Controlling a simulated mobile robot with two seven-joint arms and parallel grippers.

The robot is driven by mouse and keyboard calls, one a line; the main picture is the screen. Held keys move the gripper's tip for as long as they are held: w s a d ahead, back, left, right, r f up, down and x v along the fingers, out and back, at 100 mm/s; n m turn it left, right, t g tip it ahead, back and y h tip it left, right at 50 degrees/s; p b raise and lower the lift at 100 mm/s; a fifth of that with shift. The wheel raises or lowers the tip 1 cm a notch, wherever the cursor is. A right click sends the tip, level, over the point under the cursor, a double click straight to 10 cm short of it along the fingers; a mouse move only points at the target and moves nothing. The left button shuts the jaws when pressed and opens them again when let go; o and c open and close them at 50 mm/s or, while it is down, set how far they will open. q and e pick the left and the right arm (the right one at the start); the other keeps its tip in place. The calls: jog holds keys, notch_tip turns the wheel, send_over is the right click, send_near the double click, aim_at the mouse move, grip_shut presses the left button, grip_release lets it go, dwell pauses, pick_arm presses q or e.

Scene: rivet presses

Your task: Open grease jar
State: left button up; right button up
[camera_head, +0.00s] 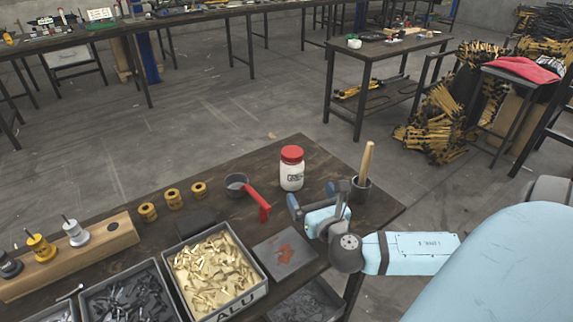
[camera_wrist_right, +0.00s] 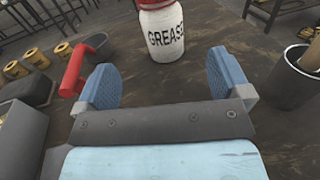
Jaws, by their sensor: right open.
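The grease jar (camera_head: 291,175) is white with a dark label and a red lid (camera_head: 291,153). It stands upright on the dark wooden table (camera_head: 320,150), with the lid seated on it. In the right wrist view the jar (camera_wrist_right: 165,35) reads "GREASE" and stands just beyond the fingertips; its top is cut off. My right gripper (camera_head: 318,200) is open and empty, on the near right side of the jar. Its two blue fingers (camera_wrist_right: 160,80) point toward the jar and do not touch it. My left gripper is not in view.
A dark pot (camera_head: 361,189) with a wooden-handled brush (camera_head: 367,160) stands close right of my gripper. Parts bins (camera_head: 262,284) and a grey plate (camera_head: 268,248) lie in front.

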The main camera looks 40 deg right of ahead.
aim_at(296, 173)
jog(key=x, duration=0.7)
jog(key=shift+b, duration=0.4)
jog(key=shift+w+d, duration=0.2)
jog(key=shift+w, duration=0.25)
jog(key=x, duration=0.2)
jog(key=b+x, duration=0.1)
jog(key=x, duration=0.1)
jog(key=shift+w+d+f, duration=0.15)
jog(key=shift+d+f, duration=0.05)
jog(key=shift+f, duration=0.05)
jog(key=shift+w+d, duration=0.1)
jog(key=shift+w, duration=0.1)
jog(key=shift+r, duration=0.1)
jog(key=c, duration=1.2)
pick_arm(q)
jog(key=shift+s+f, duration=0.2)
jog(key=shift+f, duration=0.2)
